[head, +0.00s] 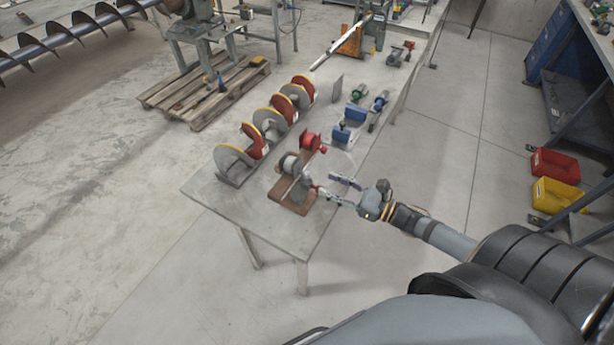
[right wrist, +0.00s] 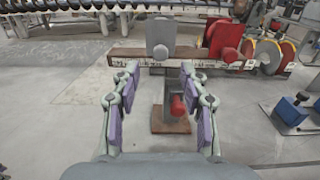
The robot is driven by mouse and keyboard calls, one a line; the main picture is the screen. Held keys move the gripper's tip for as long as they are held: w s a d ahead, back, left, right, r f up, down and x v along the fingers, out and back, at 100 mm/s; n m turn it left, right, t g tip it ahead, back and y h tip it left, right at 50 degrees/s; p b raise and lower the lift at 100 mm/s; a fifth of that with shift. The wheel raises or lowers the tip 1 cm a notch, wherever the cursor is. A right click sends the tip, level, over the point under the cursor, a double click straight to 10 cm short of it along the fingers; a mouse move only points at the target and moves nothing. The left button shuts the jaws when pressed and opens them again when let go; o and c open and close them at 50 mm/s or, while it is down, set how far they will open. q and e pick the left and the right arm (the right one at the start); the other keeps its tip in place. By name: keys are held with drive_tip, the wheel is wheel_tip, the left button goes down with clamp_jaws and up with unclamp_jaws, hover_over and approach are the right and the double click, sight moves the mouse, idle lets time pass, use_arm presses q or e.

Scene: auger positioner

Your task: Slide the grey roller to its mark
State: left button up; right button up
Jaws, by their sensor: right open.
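The grey roller (head: 291,165) sits on the brown rail of a fixture on the table. In the right wrist view the grey roller (right wrist: 161,36) stands upright on the long brown rail (right wrist: 130,56), with a round grey knob facing me. Small pale markings show on the rail's face, too small to read. My right gripper (head: 338,188) is open and empty at the fixture's near right side. In its wrist view the gripper (right wrist: 160,78) has its fingers spread, short of the grey roller and apart from it. My left gripper is not in view.
A red roller (head: 311,141) with a red knob stands farther along the rail. A grey post with a red knob (right wrist: 177,106) stands on a brown plate in front of the rail. Auger pieces (head: 268,122) line the table's left side; blue blocks (head: 341,133) stand behind right.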

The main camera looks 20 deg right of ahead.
sight(307, 173)
drive_tip(key=b+x, duration=0.2)
drive_tip(key=x, duration=0.4)
drive_tip(key=shift+w+a, duration=0.1)
drive_tip(key=shift+w, duration=0.1)
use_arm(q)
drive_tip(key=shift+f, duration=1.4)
use_arm(e)
drive_tip(key=shift+x, duration=0.9)
drive_tip(key=shift+f, duration=0.1)
clamp_jaws()
